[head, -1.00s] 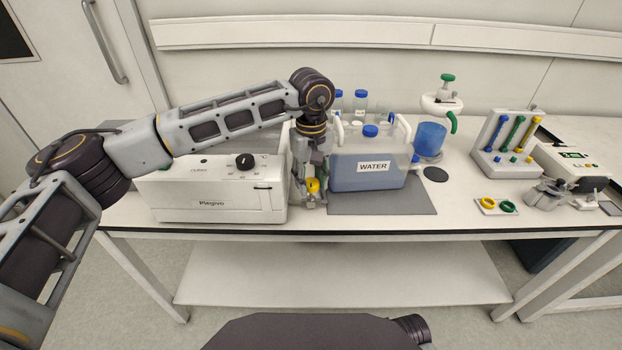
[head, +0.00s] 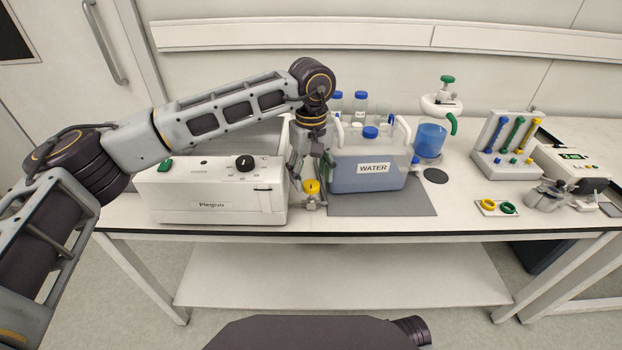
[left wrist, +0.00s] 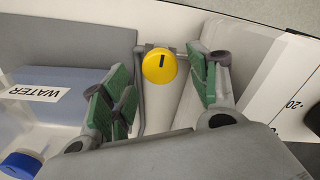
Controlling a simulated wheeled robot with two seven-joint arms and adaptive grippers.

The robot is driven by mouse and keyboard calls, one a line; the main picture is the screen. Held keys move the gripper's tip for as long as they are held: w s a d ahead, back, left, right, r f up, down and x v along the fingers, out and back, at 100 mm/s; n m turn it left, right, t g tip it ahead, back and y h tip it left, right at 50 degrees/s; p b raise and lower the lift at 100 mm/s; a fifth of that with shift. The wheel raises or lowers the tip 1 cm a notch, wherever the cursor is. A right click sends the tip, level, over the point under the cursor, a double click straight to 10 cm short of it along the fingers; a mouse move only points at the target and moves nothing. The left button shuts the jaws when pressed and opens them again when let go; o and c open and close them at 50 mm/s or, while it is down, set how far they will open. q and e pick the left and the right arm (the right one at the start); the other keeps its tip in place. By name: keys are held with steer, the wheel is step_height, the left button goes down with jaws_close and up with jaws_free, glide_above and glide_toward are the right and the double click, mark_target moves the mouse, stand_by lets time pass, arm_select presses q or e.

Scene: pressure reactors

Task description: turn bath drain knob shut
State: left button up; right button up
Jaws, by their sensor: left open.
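The yellow drain knob (head: 311,187) sits on a small metal fitting at the right front corner of the white water bath (head: 215,190). In the left wrist view the knob (left wrist: 159,67) shows its round face with a short dark line, lying roughly lengthwise in that picture. My left gripper (head: 311,168) points down just above and behind the knob. In the left wrist view its green-padded fingers (left wrist: 165,88) are spread wide, with the knob beyond and between them, apparently untouched. My right gripper is not in view.
A jug labelled WATER (head: 368,171) stands close right of the gripper on a grey mat (head: 400,203). Bottles (head: 360,102) stand behind it. A blue beaker (head: 429,140) and a tube rack (head: 508,150) are further right. The bench's front edge lies just before the knob.

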mark_target(311, 183)
arm_select(q)
step_height(311, 183, up, 10)
stand_by(0.5)
steer(key=shift+f, duration=0.1)
